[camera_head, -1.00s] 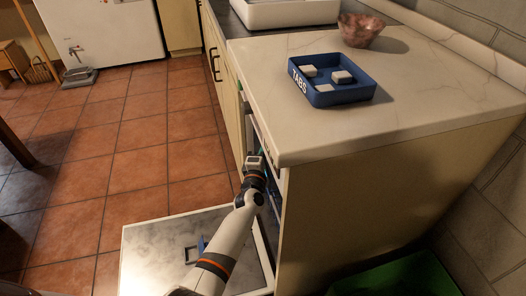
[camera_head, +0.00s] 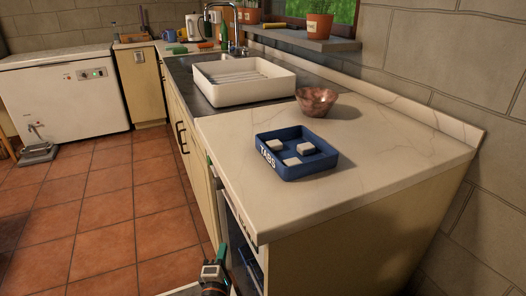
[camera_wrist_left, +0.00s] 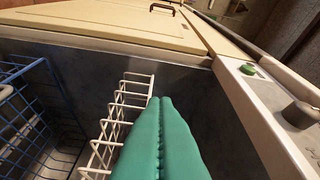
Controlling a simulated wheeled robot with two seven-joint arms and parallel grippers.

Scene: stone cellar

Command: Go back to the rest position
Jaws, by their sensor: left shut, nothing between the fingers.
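My left gripper (camera_head: 221,256) shows at the bottom of the head view, beside the open front of the dishwasher (camera_head: 240,262) under the counter. In the left wrist view its green fingers (camera_wrist_left: 160,140) are pressed together with nothing between them. They are over the dishwasher's inside, near a white wire rack (camera_wrist_left: 118,115) and a blue wire basket (camera_wrist_left: 32,110). My right gripper is not in either view.
A blue tray marked TABS (camera_head: 328,163) with white blocks stands on the marble counter (camera_head: 380,165). A reddish bowl (camera_head: 316,101) and a white dish rack (camera_head: 245,92) are behind it. The tiled floor (camera_head: 110,215) at left is clear.

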